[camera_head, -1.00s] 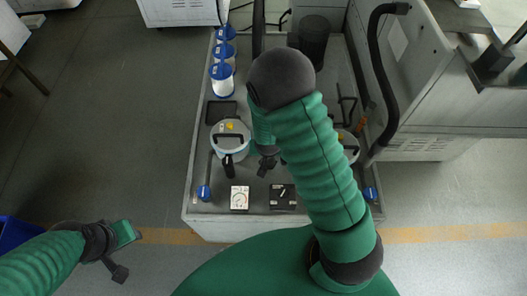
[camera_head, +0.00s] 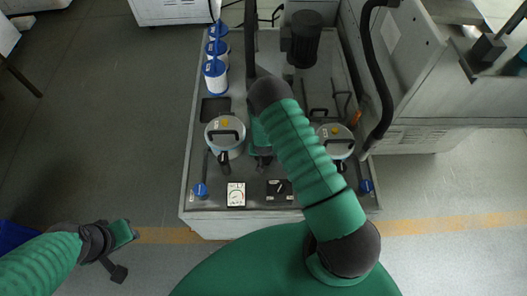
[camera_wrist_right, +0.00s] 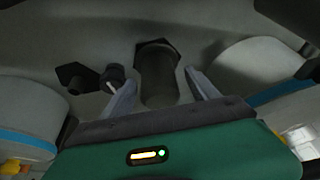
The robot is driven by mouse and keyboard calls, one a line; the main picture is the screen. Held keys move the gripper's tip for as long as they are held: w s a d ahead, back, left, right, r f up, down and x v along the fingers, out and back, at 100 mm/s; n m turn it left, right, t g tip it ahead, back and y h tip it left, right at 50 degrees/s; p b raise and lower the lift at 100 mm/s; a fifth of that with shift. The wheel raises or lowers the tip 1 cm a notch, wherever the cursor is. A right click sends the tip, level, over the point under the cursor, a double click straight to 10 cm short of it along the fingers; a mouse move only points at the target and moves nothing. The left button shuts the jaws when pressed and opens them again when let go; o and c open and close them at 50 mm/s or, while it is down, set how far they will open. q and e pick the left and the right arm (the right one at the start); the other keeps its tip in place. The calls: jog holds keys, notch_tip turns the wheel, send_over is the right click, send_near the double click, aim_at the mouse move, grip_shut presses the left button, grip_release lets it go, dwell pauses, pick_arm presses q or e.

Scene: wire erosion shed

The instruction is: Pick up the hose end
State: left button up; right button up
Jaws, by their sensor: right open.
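A dark cylinder with a hexagonal collar (camera_wrist_right: 158,78), which looks like the hose end, stands between the fingers of my right gripper (camera_wrist_right: 162,88) in the right wrist view. The fingers are open, one on each side, with gaps visible; I cannot tell how far down they reach. In the head view my right gripper (camera_head: 261,160) is low between two grey lidded canisters, mostly hidden by my forearm, and the hose end cannot be made out there. My left gripper (camera_head: 120,252) hangs over the floor at lower left, away from the machine; its jaws are unclear.
The left canister (camera_head: 225,150) and right canister (camera_head: 338,153) flank my right gripper. Blue-and-white filter cartridges (camera_head: 216,78), a black motor (camera_head: 306,40) and a gauge (camera_head: 236,194) share the machine top (camera_head: 270,222). A thick black hose (camera_head: 372,75) curves at right.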

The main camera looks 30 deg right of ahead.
jog(key=shift+r, duration=0.1)
grip_shut()
dwell(0.3)
